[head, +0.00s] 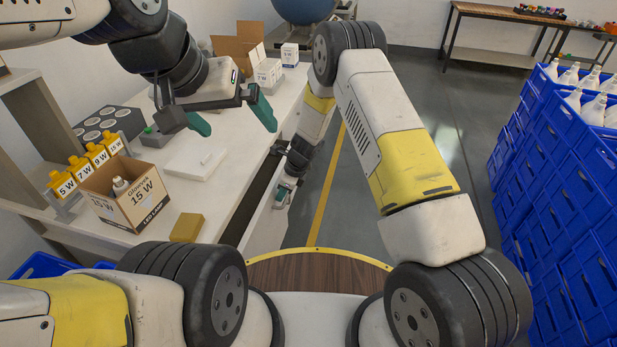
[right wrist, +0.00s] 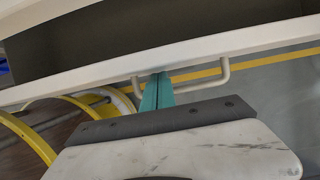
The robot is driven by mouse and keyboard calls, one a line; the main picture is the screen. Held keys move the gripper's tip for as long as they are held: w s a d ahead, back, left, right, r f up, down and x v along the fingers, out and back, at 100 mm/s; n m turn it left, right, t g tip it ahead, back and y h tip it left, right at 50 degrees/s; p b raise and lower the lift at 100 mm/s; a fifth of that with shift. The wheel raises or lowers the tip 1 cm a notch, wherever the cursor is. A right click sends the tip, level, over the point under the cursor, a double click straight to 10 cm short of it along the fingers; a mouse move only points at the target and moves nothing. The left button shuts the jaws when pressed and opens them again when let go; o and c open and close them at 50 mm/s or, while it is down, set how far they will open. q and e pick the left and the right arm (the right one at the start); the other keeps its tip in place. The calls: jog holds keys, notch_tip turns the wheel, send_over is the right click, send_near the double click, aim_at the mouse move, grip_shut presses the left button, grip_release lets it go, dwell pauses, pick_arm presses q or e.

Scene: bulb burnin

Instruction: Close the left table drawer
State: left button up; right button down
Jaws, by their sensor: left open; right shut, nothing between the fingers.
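The open drawer shows its white front panel (head: 262,226) pulled out from the white table, with a dark interior behind it. In the right wrist view, the drawer's white front edge (right wrist: 205,47) crosses the picture, with a pale bracket-shaped handle (right wrist: 224,78) on its outer face. My right gripper (head: 284,190) is shut and empty at the drawer front. In the right wrist view its teal fingertips (right wrist: 158,88) are between the handle's two posts; I cannot tell whether they touch the panel. My left gripper (head: 236,117) is open and empty above the tabletop.
Stacked blue crates (head: 560,170) stand at the right. The floor between has free room.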

jog(key=w+a, duration=0.1)
jog(key=a, duration=0.8)
jog(key=shift+w, duration=0.4)
